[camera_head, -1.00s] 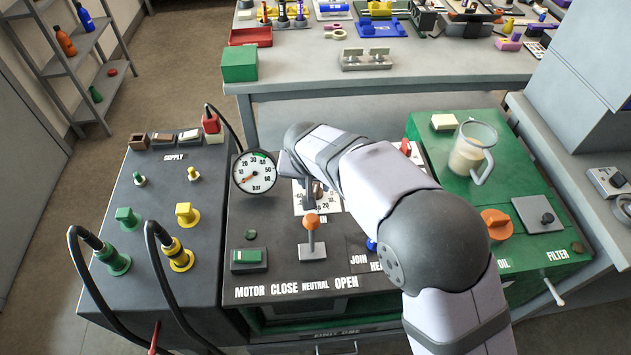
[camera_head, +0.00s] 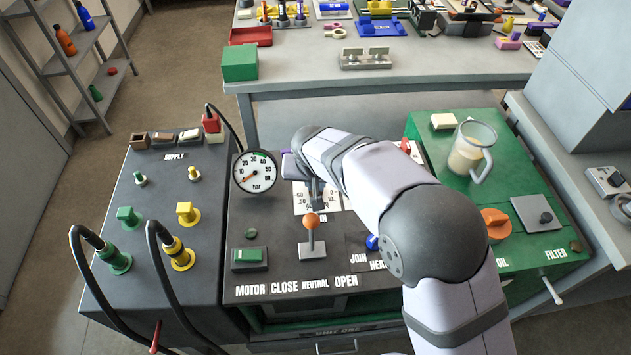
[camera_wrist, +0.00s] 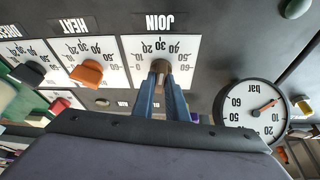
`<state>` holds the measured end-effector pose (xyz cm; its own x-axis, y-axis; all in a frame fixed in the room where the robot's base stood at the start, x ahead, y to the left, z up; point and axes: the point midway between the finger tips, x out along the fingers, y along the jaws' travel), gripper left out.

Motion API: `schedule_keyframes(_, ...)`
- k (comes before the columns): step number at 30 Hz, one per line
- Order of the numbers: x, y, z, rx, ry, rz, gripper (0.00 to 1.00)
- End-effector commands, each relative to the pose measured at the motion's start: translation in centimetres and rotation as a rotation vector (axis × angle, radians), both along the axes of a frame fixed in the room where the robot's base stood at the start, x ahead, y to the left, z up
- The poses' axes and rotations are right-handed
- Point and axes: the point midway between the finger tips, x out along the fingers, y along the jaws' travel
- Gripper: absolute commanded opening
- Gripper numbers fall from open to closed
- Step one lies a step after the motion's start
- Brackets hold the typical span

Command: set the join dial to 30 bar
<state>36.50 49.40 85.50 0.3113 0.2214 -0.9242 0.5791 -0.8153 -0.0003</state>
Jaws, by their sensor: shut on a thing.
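The JOIN dial shows upside down in the wrist view, with a white scale plate (camera_wrist: 136,66) and a grey-brown knob (camera_wrist: 160,66). My gripper (camera_wrist: 162,78) has its two blue fingers shut on this knob. In the head view my gripper (camera_head: 317,190) reaches down over the dial's plate (camera_head: 301,198), and my arm hides much of it. The fingers cover part of the knob, and I cannot read its exact setting. The round bar gauge (camera_head: 254,172) stands left of the dial, its orange needle low on the scale. The gauge also shows in the wrist view (camera_wrist: 250,112).
An orange HEAT knob (camera_wrist: 88,73) and a black knob (camera_wrist: 30,73) sit beside the JOIN dial. An orange-topped lever (camera_head: 311,222) stands in front of it at NEUTRAL. A glass jug (camera_head: 470,155) stands on the green unit at right. Black hoses rise from the supply box (camera_head: 150,235).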

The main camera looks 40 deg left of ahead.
Motion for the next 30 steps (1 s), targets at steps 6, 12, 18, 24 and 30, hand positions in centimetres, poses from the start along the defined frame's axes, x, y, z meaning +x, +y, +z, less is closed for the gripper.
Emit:
schedule_keyframes(6,0.02,-0.18,0.14,-0.002,0.004,0.126,0.00)
schedule_keyframes(12,0.02,-0.18,-0.03,-0.001,0.001,0.169,0.00)
schedule_keyframes(18,0.03,-0.17,-0.05,-0.001,0.001,0.169,0.00)
schedule_keyframes(24,0.03,-0.15,-0.05,-0.001,0.001,0.169,0.31)
schedule_keyframes(30,0.04,-0.13,0.00,0.000,0.000,0.169,0.31)
